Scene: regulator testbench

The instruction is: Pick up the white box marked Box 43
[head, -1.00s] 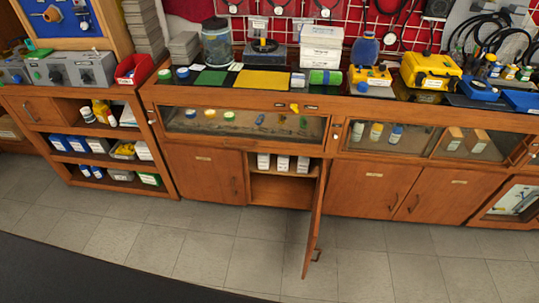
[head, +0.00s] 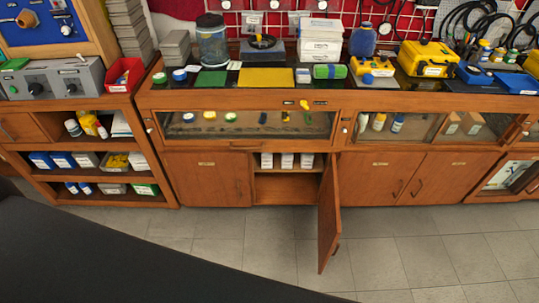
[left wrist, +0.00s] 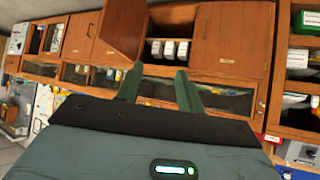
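Three small white boxes stand in a row on the upper shelf of an open cabinet: left box (head: 267,160), middle box (head: 287,160) and right box (head: 306,160). Their labels are too small to read, so I cannot tell which is Box 43. The boxes also show in the left wrist view (left wrist: 169,49), which is upside down. My left gripper (left wrist: 159,70) is open and empty, with its two green fingers apart and pointing towards the cabinets, clear of the boxes. My right gripper is in neither view.
The open cabinet door (head: 329,213) swings out into the room at the boxes' right. A glass-fronted display (head: 250,122) sits above the opening. A shelf unit (head: 90,175) with bins stands at left. A dark surface (head: 120,265) fills the lower left. Tiled floor (head: 420,255) lies clear in front.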

